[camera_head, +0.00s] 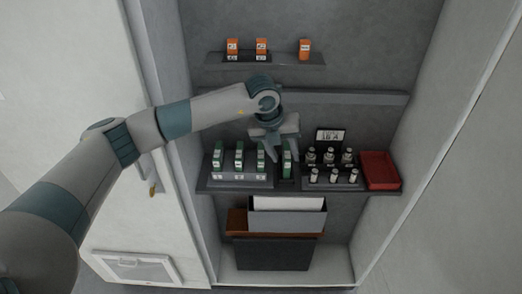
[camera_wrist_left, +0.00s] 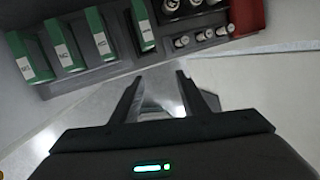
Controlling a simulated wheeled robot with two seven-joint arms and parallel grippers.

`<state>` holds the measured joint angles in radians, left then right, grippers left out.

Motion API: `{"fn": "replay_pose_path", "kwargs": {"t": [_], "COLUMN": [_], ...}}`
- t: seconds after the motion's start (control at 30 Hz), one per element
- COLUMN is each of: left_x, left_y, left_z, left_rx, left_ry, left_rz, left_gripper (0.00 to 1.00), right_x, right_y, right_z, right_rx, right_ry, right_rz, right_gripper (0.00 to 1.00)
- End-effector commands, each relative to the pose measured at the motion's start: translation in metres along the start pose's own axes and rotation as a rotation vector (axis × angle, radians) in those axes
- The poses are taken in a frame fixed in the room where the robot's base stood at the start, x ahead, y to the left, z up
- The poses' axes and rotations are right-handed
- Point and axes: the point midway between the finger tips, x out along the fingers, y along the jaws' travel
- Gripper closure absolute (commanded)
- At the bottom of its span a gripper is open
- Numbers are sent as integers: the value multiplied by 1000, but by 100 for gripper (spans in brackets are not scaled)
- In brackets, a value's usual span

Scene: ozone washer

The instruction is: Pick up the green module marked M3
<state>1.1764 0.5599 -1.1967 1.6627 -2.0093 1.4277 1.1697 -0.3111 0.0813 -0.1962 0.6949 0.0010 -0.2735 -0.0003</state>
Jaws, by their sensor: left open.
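Several green modules with white labels stand in a row on the middle shelf: one at the left (camera_head: 218,158), one beside it (camera_head: 239,158), a third (camera_head: 261,160) and one set apart at the right (camera_head: 287,164). The wrist view shows them at its upper left, including the rightmost module (camera_wrist_left: 143,25).
Right of the modules, a dark rack (camera_head: 333,184) holds several small bottles, with a sign (camera_head: 330,137) behind and a red tray (camera_head: 380,168) beside it. Orange boxes (camera_head: 305,47) stand on the upper shelf. Grey cabinet walls close in both sides; a grey bin (camera_head: 288,220) is below.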

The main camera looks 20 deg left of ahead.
Motion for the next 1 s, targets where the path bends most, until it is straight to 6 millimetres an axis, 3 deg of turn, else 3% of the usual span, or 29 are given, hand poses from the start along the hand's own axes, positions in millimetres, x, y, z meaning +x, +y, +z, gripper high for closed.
{"fn": "replay_pose_path", "kwargs": {"t": [0.03,0.1,0.3,0.73,1.0], "left_x": [-25,-44,-71,-67,-35], "left_y": [15,34,61,63,72], "left_z": [20,38,60,61,64], "left_rx": [-10,-30,-64,-65,-67], "left_ry": [-47,-98,-171,-172,-169], "left_rz": [76,164,279,282,283], "left_gripper": [59,59,59,59,59], "right_x": [-10,-14,-17,-15,-9], "right_y": [0,0,0,0,0], "right_z": [4,10,17,17,18], "right_rx": [-1,-2,-4,-4,-4], "right_ry": [-4,-7,-10,-10,-10], "right_rz": [0,0,0,0,0], "right_gripper": [69,69,69,69,69]}}
